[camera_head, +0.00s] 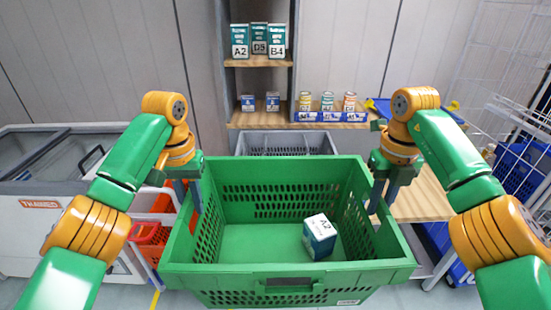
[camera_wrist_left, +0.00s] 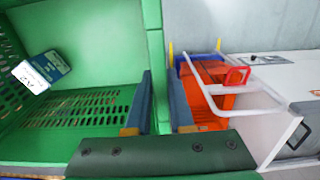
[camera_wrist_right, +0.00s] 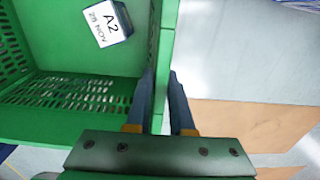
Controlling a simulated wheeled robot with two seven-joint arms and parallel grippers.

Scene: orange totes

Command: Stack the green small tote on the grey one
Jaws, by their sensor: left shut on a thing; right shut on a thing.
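The green tote (camera_head: 290,276) is held up between my two arms in the head view, with a box labelled A2 (camera_head: 319,237) lying inside on its floor. My left gripper (camera_head: 197,195) is shut on the tote's left wall, one finger inside and one outside; the left wrist view shows its fingers (camera_wrist_left: 160,105) around that wall. My right gripper (camera_head: 377,193) is shut on the right wall in the same way, as its fingers (camera_wrist_right: 162,105) show. The grey tote (camera_head: 287,141) is behind the green tote, and its lower part is hidden.
A shelf (camera_head: 258,62) with labelled boxes stands behind, with several cans on a wooden top (camera_head: 340,123). A white freezer (camera_head: 45,210) is at the left, beside an orange basket (camera_head: 152,235). Blue baskets and wire racks (camera_head: 520,150) stand at the right.

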